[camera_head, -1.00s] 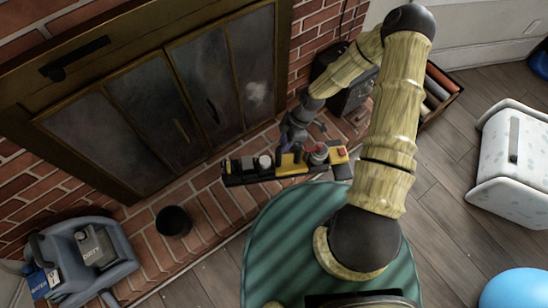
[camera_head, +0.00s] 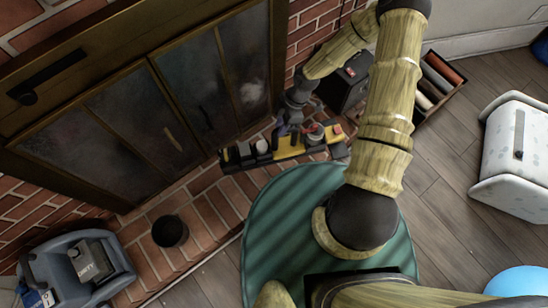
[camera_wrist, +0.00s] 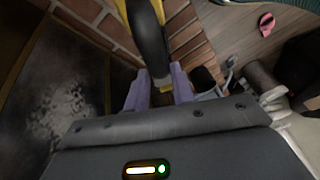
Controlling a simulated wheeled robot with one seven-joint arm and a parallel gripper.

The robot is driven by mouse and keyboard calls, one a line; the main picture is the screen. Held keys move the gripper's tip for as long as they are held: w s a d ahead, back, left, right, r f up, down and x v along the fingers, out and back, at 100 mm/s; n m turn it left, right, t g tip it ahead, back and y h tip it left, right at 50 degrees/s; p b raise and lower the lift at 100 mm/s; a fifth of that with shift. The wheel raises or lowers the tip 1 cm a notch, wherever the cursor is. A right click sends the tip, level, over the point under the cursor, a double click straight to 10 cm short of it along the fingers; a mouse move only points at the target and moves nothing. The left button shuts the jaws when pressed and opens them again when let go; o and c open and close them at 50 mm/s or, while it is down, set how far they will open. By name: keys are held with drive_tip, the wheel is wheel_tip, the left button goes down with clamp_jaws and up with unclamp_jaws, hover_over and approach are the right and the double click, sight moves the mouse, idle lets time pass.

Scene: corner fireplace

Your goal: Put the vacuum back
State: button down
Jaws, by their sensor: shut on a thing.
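A long yellow-and-black thing, which I take for the vacuum (camera_head: 290,152), hangs level in front of the fireplace in the head view, over the brick hearth. It has red and grey parts on top. My gripper (camera_head: 287,130) reaches down to it from above. In the wrist view, the purple fingers of my gripper (camera_wrist: 160,88) are closed around a yellow-and-black part of the vacuum (camera_wrist: 148,38). Whether its underside touches the hearth cannot be told. A blue-grey floor cleaner (camera_head: 62,272) with a "DIRTY" tank stands at the lower left.
The glass-doored fireplace (camera_head: 130,110) is close behind the vacuum. A dark bucket (camera_head: 169,231) stands on the hearth. A black box (camera_head: 343,88) and a crate of rolls (camera_head: 440,82) are beyond. A white bin (camera_head: 515,150) and blue ball (camera_head: 517,281) stand right. Wood floor (camera_head: 440,200) lies between.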

drive_tip(key=b, duration=0.1)
hover_over(280, 145)
drive_tip(key=shift+w+f, duration=0.1)
drive_tip(key=shift+f, duration=3)
drive_tip(key=shift+f, duration=1.85)
drive_tip(key=shift+b, duration=0.3)
drive_tip(key=c, duration=1.2)
unclamp_jaws()
drive_tip(key=shift+f, duration=0.1)
drive_tip(key=p+v, duration=0.1)
drive_tip(key=v, duration=1.1)
drive_tip(key=shift+p, duration=0.3)
